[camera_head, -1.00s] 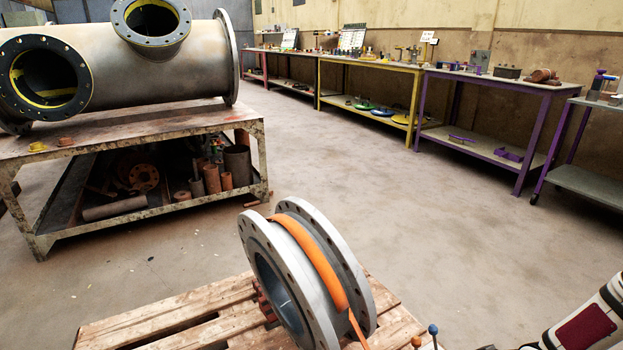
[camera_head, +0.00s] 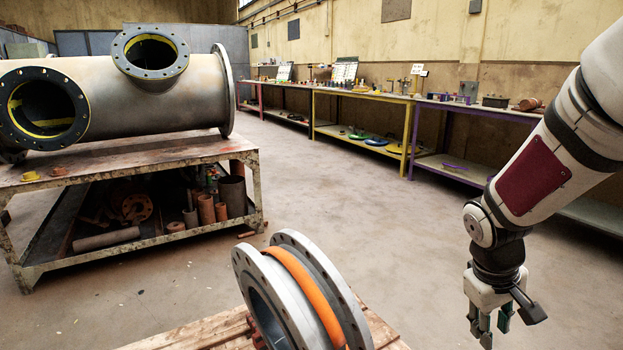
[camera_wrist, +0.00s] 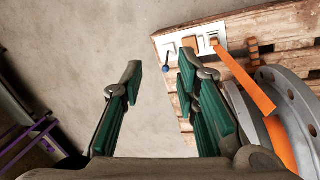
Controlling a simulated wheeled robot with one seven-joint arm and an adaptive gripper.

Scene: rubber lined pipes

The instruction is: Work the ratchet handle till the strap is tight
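The orange strap (camera_head: 310,297) runs over the grey flanged pipe piece (camera_head: 262,290), between its two flanges. In the wrist view the strap (camera_wrist: 245,78) leads from the pipe to a pale plate (camera_wrist: 228,32) on the pallet, with small orange and brown parts on it. A blue ball knob (camera_wrist: 167,69) sticks out beside this plate; I cannot tell whether it belongs to the ratchet handle. The plate and knob are out of the head view. My gripper (camera_head: 494,325) is open and empty, pointing down, right of the pipe.
A wooden pallet (camera_head: 385,335) lies under the pipe piece. A rusty steel table (camera_head: 130,158) with a large pipe (camera_head: 150,95) stands at the left. Workbenches (camera_head: 375,93) line the back wall. The floor between is clear.

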